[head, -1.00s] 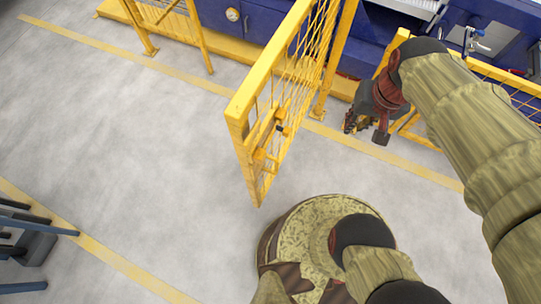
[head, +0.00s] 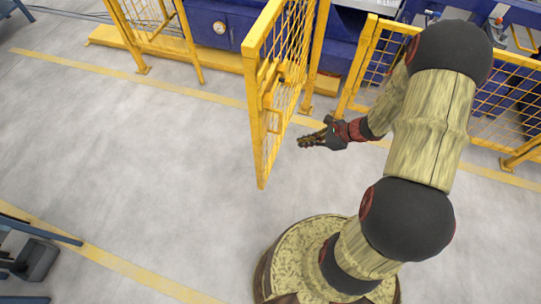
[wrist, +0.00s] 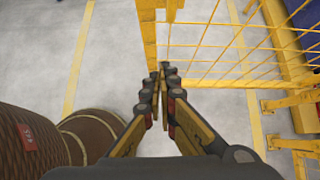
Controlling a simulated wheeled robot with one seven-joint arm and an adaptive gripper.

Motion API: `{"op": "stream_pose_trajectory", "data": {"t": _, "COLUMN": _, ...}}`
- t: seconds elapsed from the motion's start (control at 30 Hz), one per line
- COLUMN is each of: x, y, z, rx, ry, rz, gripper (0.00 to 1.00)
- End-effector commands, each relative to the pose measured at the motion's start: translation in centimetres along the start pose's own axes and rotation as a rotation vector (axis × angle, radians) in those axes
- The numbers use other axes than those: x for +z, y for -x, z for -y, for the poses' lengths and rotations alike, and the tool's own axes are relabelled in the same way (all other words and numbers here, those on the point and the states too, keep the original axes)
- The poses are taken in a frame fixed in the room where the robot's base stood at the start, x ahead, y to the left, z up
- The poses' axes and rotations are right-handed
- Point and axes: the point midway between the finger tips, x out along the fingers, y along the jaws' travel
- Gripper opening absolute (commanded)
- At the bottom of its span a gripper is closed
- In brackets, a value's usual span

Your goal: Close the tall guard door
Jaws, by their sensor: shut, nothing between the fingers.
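The tall guard door (head: 285,75) is a yellow frame with wire mesh. In the head view it stands swung open, out from the yellow fence line toward my base. A yellow latch or handle (head: 268,85) shows on its face. My gripper (head: 301,142) is shut and empty, just right of the door's lower part. In the wrist view the shut fingers (wrist: 163,68) point at the door's yellow post and mesh (wrist: 225,45). I cannot tell whether the fingertips touch the door.
Fixed yellow fence panels stand left (head: 150,35) and right (head: 500,105) of the doorway. Blue machinery (head: 225,25) is behind them. A dark blue-framed object (head: 30,250) is at the lower left. The grey floor left of the door is clear.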

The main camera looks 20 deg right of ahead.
Motion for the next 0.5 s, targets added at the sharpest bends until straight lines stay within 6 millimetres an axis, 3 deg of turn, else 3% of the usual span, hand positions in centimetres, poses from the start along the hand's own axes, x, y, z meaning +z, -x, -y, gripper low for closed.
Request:
{"op": "stream_pose_trajectory", "data": {"t": 0.23, "x": 0.0, "y": -1.3, "z": 0.2, "rx": -0.009, "ry": -0.055, "rz": 0.002, "gripper": 0.00}}
{"op": "stream_pose_trajectory", "data": {"t": 0.5, "x": -0.1, "y": -6.3, "z": 0.1, "rx": -0.006, "ry": -0.051, "rz": 0.002, "gripper": 0.00}}
